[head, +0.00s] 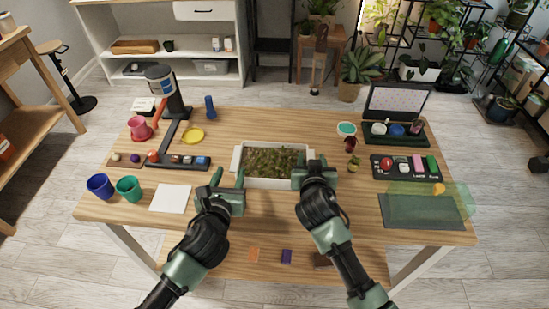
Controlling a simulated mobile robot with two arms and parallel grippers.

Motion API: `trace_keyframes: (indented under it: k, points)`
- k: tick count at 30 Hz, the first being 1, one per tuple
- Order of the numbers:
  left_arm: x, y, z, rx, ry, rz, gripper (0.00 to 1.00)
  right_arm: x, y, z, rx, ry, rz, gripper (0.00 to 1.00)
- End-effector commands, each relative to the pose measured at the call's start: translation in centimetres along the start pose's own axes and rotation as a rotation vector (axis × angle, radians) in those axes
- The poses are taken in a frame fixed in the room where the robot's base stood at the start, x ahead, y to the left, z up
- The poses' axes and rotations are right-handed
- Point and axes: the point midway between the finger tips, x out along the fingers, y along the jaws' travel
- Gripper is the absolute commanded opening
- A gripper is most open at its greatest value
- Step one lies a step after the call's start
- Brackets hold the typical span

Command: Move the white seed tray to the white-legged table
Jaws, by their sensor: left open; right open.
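The white seed tray (236,160), a rectangular tray filled with green-brown growth, is at the middle of a wooden table (300,212) with white legs. It appears to rest on the tabletop. My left gripper (228,181) is open at the tray's near left corner. My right gripper (309,174) is open at the tray's right end. Both are very close to the tray; whether the fingers touch it cannot be told. The tray's near right corner is partly hidden by my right gripper.
Blue (100,186) and green (129,188) cups and white paper (170,198) lie left. A dark green mat (420,211), a dark item tray (404,168) and an open case (397,101) are right.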

Motion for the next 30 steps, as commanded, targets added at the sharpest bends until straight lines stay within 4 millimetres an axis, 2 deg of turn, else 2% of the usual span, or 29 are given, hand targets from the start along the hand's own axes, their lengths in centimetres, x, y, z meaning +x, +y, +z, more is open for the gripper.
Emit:
trace_keyframes:
  k: [1,6,9,14,17,24,30]
  points:
    - [-1.2,0.0,-0.1,0.001,0.001,-0.001,0.43,0.0,0.0,0.0,0.000,0.000,0.000,0.43]
    - [-4.2,0.0,-0.1,0.002,0.001,0.000,0.43,0.0,0.0,0.0,0.000,0.000,0.000,0.43]
    - [-5.3,0.0,0.0,0.000,0.001,0.000,0.43,0.0,0.0,0.0,0.000,0.000,0.000,0.43]
    - [-5.9,0.0,0.0,0.000,0.000,0.001,0.43,-0.5,0.0,0.0,0.001,0.000,-0.001,0.43]
    - [-6.0,0.0,0.0,0.000,0.000,0.001,0.43,-1.7,-0.1,0.1,0.003,-0.001,-0.001,0.43]
    - [-5.9,0.0,0.0,0.000,0.000,0.001,0.43,-6.8,0.0,0.1,0.004,-0.002,-0.001,0.43]
    - [-5.9,0.0,0.0,0.000,0.000,0.001,0.43,-10.3,0.0,0.1,0.002,-0.002,-0.001,0.43]
